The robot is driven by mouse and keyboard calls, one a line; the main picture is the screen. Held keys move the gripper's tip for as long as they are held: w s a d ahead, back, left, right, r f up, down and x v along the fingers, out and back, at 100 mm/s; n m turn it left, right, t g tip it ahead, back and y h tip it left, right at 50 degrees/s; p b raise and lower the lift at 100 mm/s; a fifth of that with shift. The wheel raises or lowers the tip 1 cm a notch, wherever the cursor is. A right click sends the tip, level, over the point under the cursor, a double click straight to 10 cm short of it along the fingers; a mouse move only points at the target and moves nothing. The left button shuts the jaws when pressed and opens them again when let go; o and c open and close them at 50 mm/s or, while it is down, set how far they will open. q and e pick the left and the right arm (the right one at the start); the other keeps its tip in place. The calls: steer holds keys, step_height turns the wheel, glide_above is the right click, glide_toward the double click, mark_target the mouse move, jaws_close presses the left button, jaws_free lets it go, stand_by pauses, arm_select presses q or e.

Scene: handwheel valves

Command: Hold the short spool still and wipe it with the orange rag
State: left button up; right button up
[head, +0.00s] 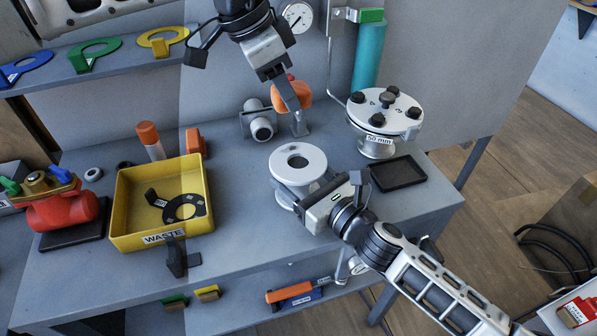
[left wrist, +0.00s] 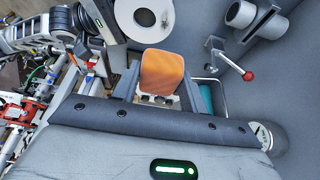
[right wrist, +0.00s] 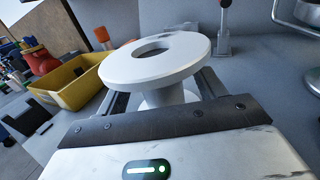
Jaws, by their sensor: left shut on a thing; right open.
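The short spool (head: 297,162), pale grey with a round flange and a centre hole, stands on the grey bench. My right gripper (head: 297,198) is at its near side; in the right wrist view the open fingers lie on either side of the spool's neck, below the top flange (right wrist: 150,66). Whether they touch it is hidden. My left gripper (head: 296,108) is shut on the orange rag (head: 297,93), held above the bench behind the spool and apart from it. The rag (left wrist: 162,72) and the spool's flange (left wrist: 145,18) also show in the left wrist view.
A yellow waste bin (head: 129,207) with black pieces inside stands left. A lidded 50 mm spool (head: 384,118) and a black tray (head: 398,173) are right. A small grey fitting with a red-knobbed lever (left wrist: 248,75) is near the rag. Bench between bin and spool is clear.

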stand_by(0.6)
steer(key=shift+w+a, duration=0.2)
steer(key=shift+w, duration=0.05)
steer(key=c, duration=1.4)
steer(key=shift+c, duration=0.2)
